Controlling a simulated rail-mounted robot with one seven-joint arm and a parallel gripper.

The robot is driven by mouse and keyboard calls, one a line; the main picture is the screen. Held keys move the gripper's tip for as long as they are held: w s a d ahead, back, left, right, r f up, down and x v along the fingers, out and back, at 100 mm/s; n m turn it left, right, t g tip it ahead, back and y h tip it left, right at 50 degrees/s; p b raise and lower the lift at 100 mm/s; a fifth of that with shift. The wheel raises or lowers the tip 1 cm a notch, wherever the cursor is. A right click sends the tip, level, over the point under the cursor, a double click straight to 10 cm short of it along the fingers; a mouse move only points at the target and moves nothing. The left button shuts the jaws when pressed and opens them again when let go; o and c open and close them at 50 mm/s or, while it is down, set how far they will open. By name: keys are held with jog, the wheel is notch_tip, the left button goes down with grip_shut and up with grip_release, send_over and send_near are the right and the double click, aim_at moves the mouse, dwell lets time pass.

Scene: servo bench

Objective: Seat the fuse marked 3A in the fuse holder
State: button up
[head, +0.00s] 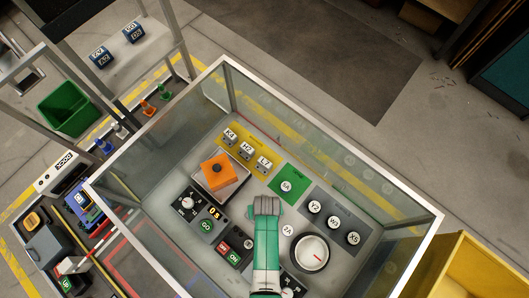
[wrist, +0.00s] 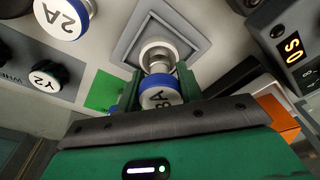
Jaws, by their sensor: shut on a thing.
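My gripper (wrist: 159,84) is shut on a round fuse (wrist: 160,98) with a white face and a blue rim. Its marking is partly hidden by the gripper and reads like 3A. The fuse's metal body points at a pale round socket in a square grey frame, the fuse holder (wrist: 126,46), in the wrist view. The fuse is in line with the socket; I cannot tell how far it is in. In the head view my gripper (head: 265,208) hides the fuse and holder. Another fuse, 2A (wrist: 68,17), stands beside it; it also shows in the head view (head: 288,229).
A green pad (head: 290,172) bears a cap like 5A (head: 286,186). Around are an orange block (head: 217,172), a round dial (head: 311,252), Y2 (head: 314,206) and other knobs, and a small display (wrist: 293,47). Framed clear walls (head: 330,140) enclose the bench.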

jog(key=shift+f, duration=0.15)
jog(key=shift+f+b, duration=0.35)
jog(key=shift+b, duration=0.05)
jog(key=shift+s+f, duration=0.2)
jog(key=shift+f, duration=0.05)
